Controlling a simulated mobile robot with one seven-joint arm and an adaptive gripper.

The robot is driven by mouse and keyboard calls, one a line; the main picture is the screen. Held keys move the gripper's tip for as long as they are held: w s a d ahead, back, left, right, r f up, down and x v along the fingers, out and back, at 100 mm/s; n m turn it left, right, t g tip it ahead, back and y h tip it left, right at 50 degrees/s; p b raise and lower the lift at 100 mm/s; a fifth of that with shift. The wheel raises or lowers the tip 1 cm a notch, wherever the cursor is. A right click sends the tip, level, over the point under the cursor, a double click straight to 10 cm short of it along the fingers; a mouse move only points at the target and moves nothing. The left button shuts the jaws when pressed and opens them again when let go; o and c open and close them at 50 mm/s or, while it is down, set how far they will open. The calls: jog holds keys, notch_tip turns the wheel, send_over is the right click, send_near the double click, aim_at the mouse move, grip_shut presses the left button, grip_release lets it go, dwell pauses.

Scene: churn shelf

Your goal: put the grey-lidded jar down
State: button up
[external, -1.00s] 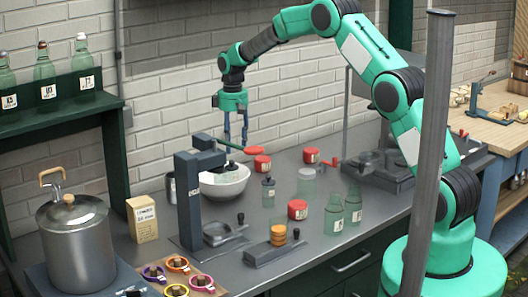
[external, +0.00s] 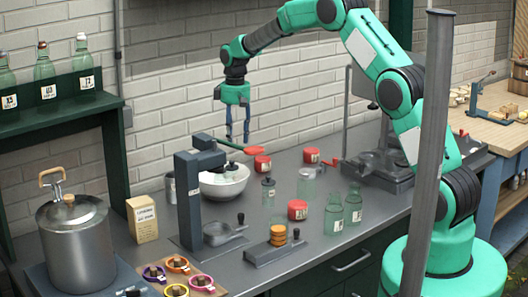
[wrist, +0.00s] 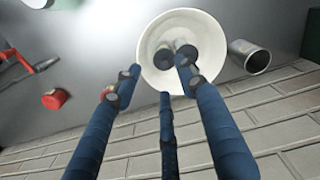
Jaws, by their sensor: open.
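A clear glass jar with a pale grey lid (external: 306,184) stands upright on the grey worktop, right of the white bowl. My gripper (external: 238,138) hangs above and behind the white bowl (external: 222,186), up and to the left of the jar and apart from it. Its blue fingers are spread and nothing is held between them. In the wrist view, my gripper (wrist: 160,75) is open over the bowl (wrist: 150,36), which has dark rounded things in it. I cannot make out the grey-lidded jar for sure in that view.
Red-lidded jars (external: 298,209), green bottles (external: 334,214) and a small dark-knobbed jar (external: 268,190) stand around the grey-lidded jar. The brick wall is close behind my gripper. The front right worktop has some free room.

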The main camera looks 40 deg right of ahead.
jog(key=s+a+r+m+t, duration=0.2)
jog(key=s+r+t, duration=0.1)
jog(key=s+r, duration=2.1)
jog(key=s+m+t, duration=0.2)
jog(key=s, duration=3)
jog(key=shift+a+f, duration=0.25)
notch_tip(320, 180, down, 2)
jog(key=b, duration=0.2)
jog(key=shift+f+b, duration=0.25)
jog(key=shift+b, duration=0.05)
